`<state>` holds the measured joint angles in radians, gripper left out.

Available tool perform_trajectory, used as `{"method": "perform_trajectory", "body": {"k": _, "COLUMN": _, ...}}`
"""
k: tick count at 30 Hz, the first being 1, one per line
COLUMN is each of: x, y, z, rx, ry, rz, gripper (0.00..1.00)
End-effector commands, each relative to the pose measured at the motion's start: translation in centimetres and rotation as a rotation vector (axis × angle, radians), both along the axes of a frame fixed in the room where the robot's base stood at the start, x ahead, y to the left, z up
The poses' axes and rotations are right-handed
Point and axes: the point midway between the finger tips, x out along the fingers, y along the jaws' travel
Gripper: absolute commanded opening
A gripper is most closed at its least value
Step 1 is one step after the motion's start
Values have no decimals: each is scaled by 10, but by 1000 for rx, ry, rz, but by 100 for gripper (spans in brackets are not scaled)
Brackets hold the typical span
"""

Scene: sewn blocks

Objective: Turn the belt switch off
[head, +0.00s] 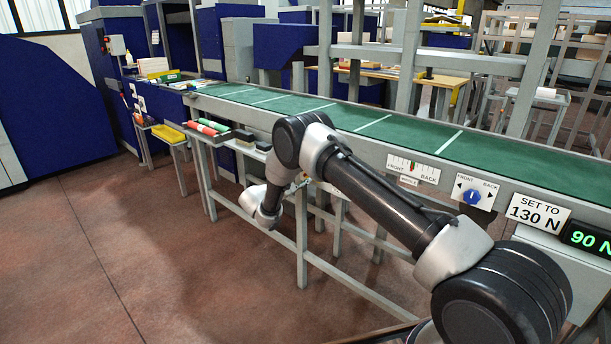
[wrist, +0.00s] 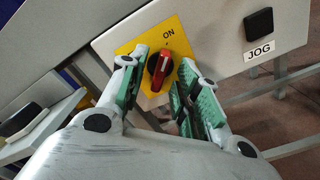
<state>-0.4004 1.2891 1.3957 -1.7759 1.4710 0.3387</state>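The belt switch (wrist: 160,67) is a red rotary knob on a black base, mounted on a yellow plate (wrist: 182,45) marked "ON". Its red handle lies roughly in line with the ON label. My gripper (wrist: 163,72) is open in the wrist view, with green-padded fingers on the left and right of the knob. I cannot tell whether either finger touches it. In the head view my arm reaches down in front of the conveyor belt (head: 300,103); the switch and fingertips are not visible there.
A black JOG button (wrist: 259,22) is to the right of the switch. The conveyor's front carries a blue FRONT/BACK knob (head: 472,197), a "SET TO 130 N" sign (head: 537,212) and a 90 N display (head: 588,240). A tray with red and green rolls (head: 208,128) stands left. The floor in front is clear.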

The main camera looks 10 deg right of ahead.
Motion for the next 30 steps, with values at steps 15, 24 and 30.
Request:
{"method": "perform_trajectory", "body": {"k": 15, "x": 8, "y": -10, "z": 0, "rx": 0, "ry": 0, "rz": 0, "gripper": 14}}
{"method": "perform_trajectory", "body": {"k": 24, "x": 8, "y": -11, "z": 1, "rx": -1, "ry": 1, "rz": 0, "gripper": 0}}
{"method": "perform_trajectory", "body": {"k": 30, "x": 8, "y": -11, "z": 1, "rx": -21, "ry": 28, "rz": -1, "gripper": 0}}
